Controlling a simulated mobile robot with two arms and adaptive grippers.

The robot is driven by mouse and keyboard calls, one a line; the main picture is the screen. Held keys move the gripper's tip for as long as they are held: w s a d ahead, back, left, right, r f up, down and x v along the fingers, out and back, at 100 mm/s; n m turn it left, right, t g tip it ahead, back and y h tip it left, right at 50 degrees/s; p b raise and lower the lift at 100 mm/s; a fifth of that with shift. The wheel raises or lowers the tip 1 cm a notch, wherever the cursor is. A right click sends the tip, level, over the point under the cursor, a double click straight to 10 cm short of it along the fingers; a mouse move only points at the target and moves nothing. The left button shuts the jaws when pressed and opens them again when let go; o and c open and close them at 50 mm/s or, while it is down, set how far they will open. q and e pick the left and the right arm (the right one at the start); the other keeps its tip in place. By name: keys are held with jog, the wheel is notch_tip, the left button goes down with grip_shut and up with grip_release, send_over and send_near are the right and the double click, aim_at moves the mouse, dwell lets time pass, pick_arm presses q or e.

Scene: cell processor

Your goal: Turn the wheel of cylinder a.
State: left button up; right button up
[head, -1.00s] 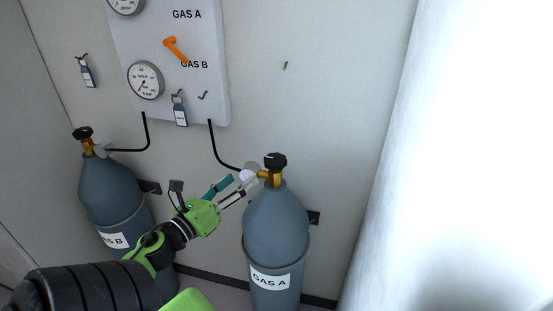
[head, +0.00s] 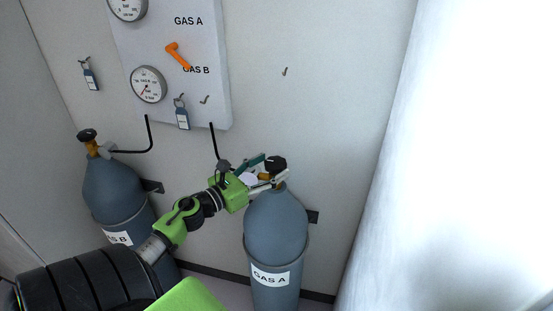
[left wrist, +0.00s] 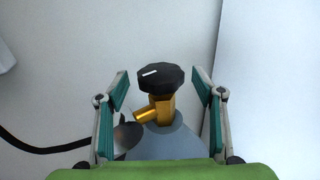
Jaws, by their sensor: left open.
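Cylinder a (head: 275,225) is a blue-grey gas bottle labelled GAS A, standing upright at the middle right of the head view. Its black wheel (head: 275,163) sits on a brass valve on top. In the left wrist view the wheel (left wrist: 161,78), with a white mark, and the brass valve (left wrist: 155,108) lie between the fingers. My left gripper (head: 268,170) is open at the valve, one finger on each side of the wheel, with gaps on both sides in the wrist view. My right gripper is not in view.
Cylinder b (head: 112,190) stands at the left. A panel (head: 215,60) with gauges and an orange lever (head: 177,55) is on the wall above. Black hoses run down from it to the valves. A white curtain-like surface (head: 465,150) fills the right side.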

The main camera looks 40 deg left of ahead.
aim_at(284, 159)
pick_arm(q)
jog(key=shift+w+d+p, duration=0.1)
jog(key=shift+w+p, duration=0.2)
jog(key=shift+w, duration=1.2)
jog(key=c, duration=1.1)
jog(key=shift+c, duration=0.2)
